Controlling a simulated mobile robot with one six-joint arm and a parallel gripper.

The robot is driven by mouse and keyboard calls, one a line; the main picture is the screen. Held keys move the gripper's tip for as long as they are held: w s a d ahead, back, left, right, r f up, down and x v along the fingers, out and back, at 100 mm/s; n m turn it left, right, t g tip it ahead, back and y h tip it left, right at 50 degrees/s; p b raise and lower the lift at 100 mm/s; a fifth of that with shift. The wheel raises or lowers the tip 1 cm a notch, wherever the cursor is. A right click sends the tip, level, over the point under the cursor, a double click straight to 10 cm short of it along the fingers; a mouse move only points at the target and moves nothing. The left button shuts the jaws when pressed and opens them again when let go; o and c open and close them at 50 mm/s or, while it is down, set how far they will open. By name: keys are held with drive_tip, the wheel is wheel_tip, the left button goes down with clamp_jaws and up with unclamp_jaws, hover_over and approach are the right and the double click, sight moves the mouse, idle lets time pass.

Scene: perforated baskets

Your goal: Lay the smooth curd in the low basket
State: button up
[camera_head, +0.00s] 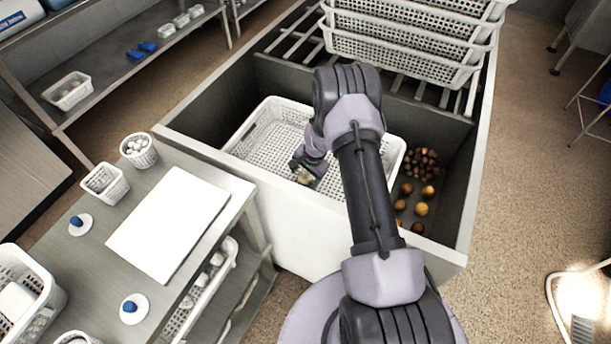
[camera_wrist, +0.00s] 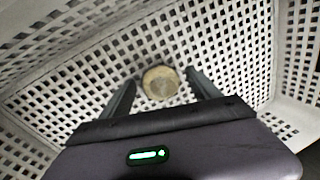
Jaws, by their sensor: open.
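The low basket (camera_head: 262,128) is a wide white perforated basket in the grey bin, partly hidden by my arm in the head view. Its perforated walls (camera_wrist: 240,60) fill the wrist view. A small round pale yellowish curd (camera_wrist: 160,83) shows inside the basket, between and just beyond my fingertips. It also shows in the head view (camera_head: 305,177), below my gripper (camera_head: 299,168). In the wrist view my gripper (camera_wrist: 160,88) is open, with a finger on each side of the curd and gaps visible. I cannot tell whether the curd's surface is smooth.
Stacked white baskets (camera_head: 405,50) stand on the rack behind. Brown and orange round items (camera_head: 421,208) lie in the bin to the right. At left, a table holds a white board (camera_head: 168,222), small baskets (camera_head: 106,183) and blue-knobbed discs (camera_head: 134,308).

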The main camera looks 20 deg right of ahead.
drive_tip(key=shift+r+p, duration=0.35)
drive_tip(key=shift+r, duration=0.05)
drive_tip(key=s+a+r+n+t+p, duration=0.1)
drive_tip(key=s+a+r, duration=0.1)
drive_tip(key=r, duration=1)
drive_tip(key=s+a+r+n+p, duration=0.1)
drive_tip(key=s+a+r+p, duration=0.15)
drive_tip(key=r, duration=0.85)
drive_tip(key=s+a+r+n+t+p, duration=0.1)
drive_tip(key=a+r, duration=0.2)
drive_tip(key=r, duration=0.9)
drive_tip(key=s+a+r+n, duration=0.1)
drive_tip(key=s+a+r, duration=0.2)
drive_tip(key=s, duration=0.5)
drive_tip(key=s+a+r+n+t, duration=0.1)
drive_tip(key=s+a+r+n, duration=0.1)
drive_tip(key=s+r, duration=0.4)
drive_tip(key=s+a+r+n+y, duration=0.1)
drive_tip(key=s+a+r, duration=0.3)
drive_tip(key=s, duration=0.6)
drive_tip(key=shift+s+a+r+n+t, duration=0.15)
drive_tip(key=shift+a+r+n+t, duration=0.2)
drive_tip(key=shift+n, duration=0.25)
drive_tip(key=shift+d, duration=0.1)
